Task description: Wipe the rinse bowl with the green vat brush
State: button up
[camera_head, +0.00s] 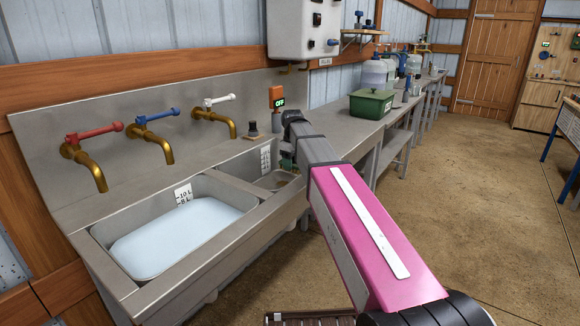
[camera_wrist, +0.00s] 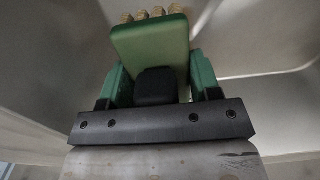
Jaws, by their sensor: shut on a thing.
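The green vat brush (camera_wrist: 150,45) shows in the wrist view, a green block with tan bristle tufts along its far edge. My gripper (camera_wrist: 158,88) is shut on it, with one finger on each side. Grey metal surfaces surround the brush there; whether the bristles touch them I cannot tell. In the head view my gripper (camera_head: 287,155) is at the small right-hand basin (camera_head: 275,181) of the steel sink, mostly hidden by my pink arm. This basin may be the rinse bowl; its inside is partly hidden. The larger left basin (camera_head: 108,240) holds pale water.
Red, blue and white taps with brass spouts (camera_head: 155,145) stand over the sink. A small orange-topped display (camera_head: 277,98) stands behind the basin. A green box (camera_head: 371,103) and bottles (camera_head: 375,74) stand on the counter to the right. The floor (camera_head: 480,180) at the right is open.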

jog(key=shift+f, duration=2.9)
jog(key=shift+s+f, duration=0.15)
jog(key=shift+f, duration=0.1)
jog(key=shift+s+a+r, duration=0.1)
jog(key=shift+s+a, duration=0.9)
jog(key=shift+s, duration=0.15)
jog(key=shift+f, duration=0.3)
jog(key=shift+w+d+r, duration=0.1)
jog(key=shift+w+d, duration=0.45)
jog(key=shift+w, duration=0.1)
jog(key=shift+w+d, duration=0.4)
jog(key=shift+w, duration=0.2)
jog(key=shift+s+a, duration=0.45)
jog(key=shift+s, duration=0.2)
